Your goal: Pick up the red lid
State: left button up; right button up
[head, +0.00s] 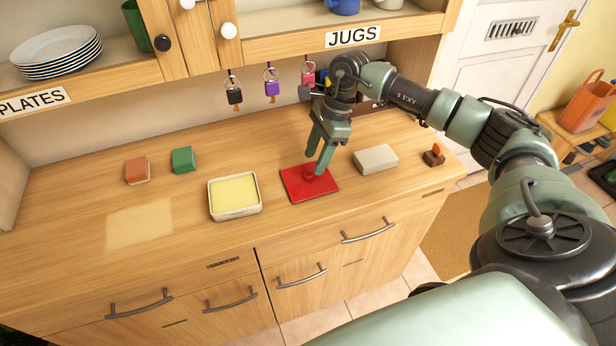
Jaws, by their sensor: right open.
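The red lid (297,188) lies flat on the wooden counter, a square plate with a small round knob in its middle. My right gripper (317,164) is open and points down over the lid. Its fingertips are close to the knob, one on the far left side and one in front on the right. I cannot tell whether they touch it. The nearer finger hides a little of the lid. My left gripper is not in view.
A white tub with yellow contents (212,205) stands left of the lid, and a pale grey block (376,158) stands right. Farther left are an orange-red box (137,171) and a green box (184,160). Keys (234,95) hang behind. The counter's left part is clear.

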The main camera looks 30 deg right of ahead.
aim_at(308, 174)
jog(key=x, duration=0.1)
jog(key=p+x, duration=0.1)
jog(key=x, duration=0.1)
jog(key=shift+s+a+f, duration=0.1)
jog(key=shift+a+f, duration=0.15)
jog(key=shift+a, duration=0.1)
jog(key=shift+a+f, duration=0.1)
jog(key=shift+f, duration=0.25)
grip_shut()
jog(key=shift+r, duration=0.1)
